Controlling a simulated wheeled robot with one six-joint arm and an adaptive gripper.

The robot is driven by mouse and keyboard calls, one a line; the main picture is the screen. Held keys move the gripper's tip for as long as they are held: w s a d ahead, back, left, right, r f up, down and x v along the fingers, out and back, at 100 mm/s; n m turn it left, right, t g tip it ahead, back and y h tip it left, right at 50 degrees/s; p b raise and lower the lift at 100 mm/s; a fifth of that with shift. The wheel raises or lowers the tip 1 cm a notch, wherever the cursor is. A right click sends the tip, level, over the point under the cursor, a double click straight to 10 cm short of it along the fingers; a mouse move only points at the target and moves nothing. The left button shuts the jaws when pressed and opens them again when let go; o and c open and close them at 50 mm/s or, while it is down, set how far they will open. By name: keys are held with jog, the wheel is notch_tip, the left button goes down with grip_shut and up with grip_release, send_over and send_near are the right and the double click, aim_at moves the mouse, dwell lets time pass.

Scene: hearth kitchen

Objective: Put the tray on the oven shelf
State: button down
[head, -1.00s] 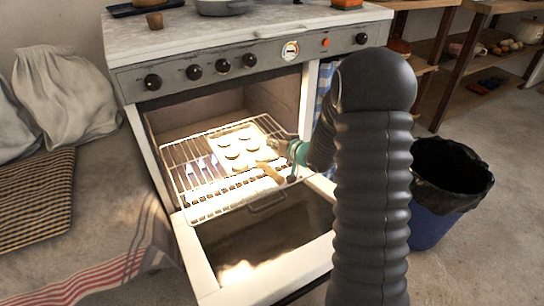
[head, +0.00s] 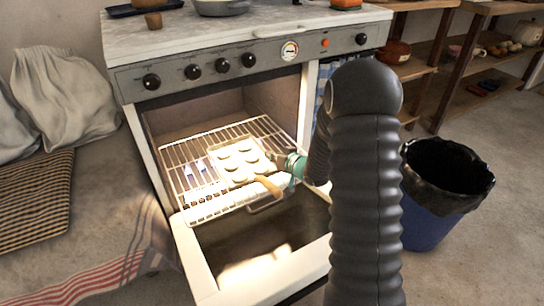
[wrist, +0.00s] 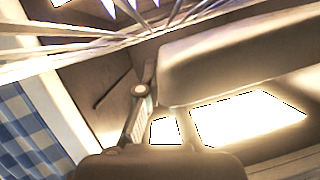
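The tray (head: 229,172) is a pale baking tray with several round pieces of dough on it, and a wooden handle (head: 268,186) points to the front. In the head view it appears over the oven shelf (head: 196,205), a wire rack inside the open oven; whether it touches the wires is unclear. My gripper (head: 278,160), with a teal band behind it, is at the tray's right edge and seems shut on it; the fingertips are hard to see. In the wrist view a finger (wrist: 138,110) shows beside a broad pale blurred shape, with rack wires above.
The oven door (head: 262,278) is folded down in front. The oven's side wall is close to the right of my gripper. A blue bin (head: 433,225) with a black liner stands at right. A blue checked cloth (wrist: 25,125) hangs beside the oven.

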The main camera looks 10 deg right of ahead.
jog(key=shift+f, duration=0.3)
jog(key=shift+f, duration=0.3)
jog(key=c, duration=1.3)
grip_release()
jog(key=shift+s+a, duration=0.1)
jog(key=shift+a, duration=0.1)
